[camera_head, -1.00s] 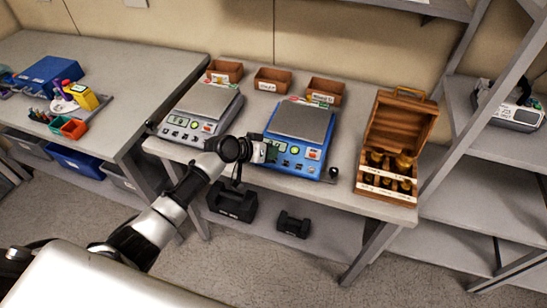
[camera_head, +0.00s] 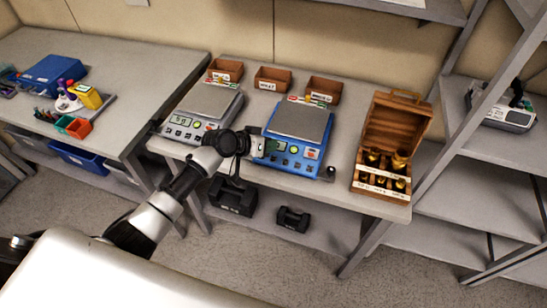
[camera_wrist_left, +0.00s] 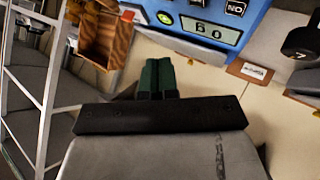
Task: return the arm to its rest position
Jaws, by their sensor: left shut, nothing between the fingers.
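My left gripper (camera_head: 258,147) is at the front of the blue scale (camera_head: 300,125), by the left part of its control panel. Its fingers are shut with nothing between them. In the left wrist view the closed green fingertips (camera_wrist_left: 158,76) sit just below the scale's blue panel and lit display (camera_wrist_left: 210,30). I cannot tell whether they touch the scale. My left arm reaches in from the lower left over the floor. My right gripper is not in view.
A grey scale (camera_head: 200,110) stands left of the blue one. An open wooden weight box (camera_head: 398,120) stands at the right. Several small brown bins (camera_head: 273,79) line the back. Black dumbbells (camera_head: 233,196) are on the shelf below. Open floor lies in front.

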